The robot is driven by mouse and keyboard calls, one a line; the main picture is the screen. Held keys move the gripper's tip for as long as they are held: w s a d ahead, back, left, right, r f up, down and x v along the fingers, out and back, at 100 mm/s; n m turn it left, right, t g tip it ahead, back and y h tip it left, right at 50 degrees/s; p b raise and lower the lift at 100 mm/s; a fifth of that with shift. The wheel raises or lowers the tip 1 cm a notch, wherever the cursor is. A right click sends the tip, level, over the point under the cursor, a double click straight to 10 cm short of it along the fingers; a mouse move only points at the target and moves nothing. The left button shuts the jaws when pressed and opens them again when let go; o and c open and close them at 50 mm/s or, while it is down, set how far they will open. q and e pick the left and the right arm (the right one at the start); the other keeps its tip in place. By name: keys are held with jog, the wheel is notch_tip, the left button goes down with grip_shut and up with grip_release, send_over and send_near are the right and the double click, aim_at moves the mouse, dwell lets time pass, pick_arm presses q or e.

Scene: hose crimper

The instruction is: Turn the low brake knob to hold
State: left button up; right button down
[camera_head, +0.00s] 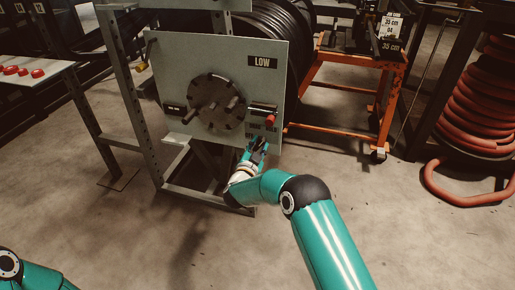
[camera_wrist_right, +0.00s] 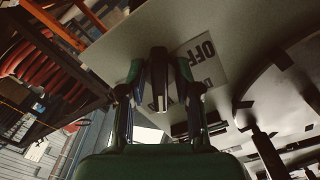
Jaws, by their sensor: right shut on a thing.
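The grey panel (camera_head: 220,50) carries a "LOW" sign (camera_head: 262,62) at its upper right and a dark round disc (camera_head: 215,101) with pegs in its middle. My right gripper (camera_head: 258,144) is at the panel's lower right corner. In the right wrist view its fingers (camera_wrist_right: 159,85) are shut on a dark narrow knob (camera_wrist_right: 158,72) in front of the panel face. The head view does not show the knob clearly behind the gripper. My left gripper is out of view.
A bar with a red end (camera_head: 271,119) juts from the panel just above my right gripper. A metal frame (camera_head: 130,95) holds the panel. An orange stand (camera_head: 345,72) and a coiled red hose (camera_head: 484,110) are to the right. Floor in front is clear.

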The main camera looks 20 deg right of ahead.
jog(key=shift+a+f, duration=0.1)
jog(key=shift+a, duration=0.15)
jog(key=c, duration=1.1)
grip_release()
jog(key=shift+c, duration=0.2)
jog(key=shift+d, duration=0.1)
jog(key=v, duration=1.2)
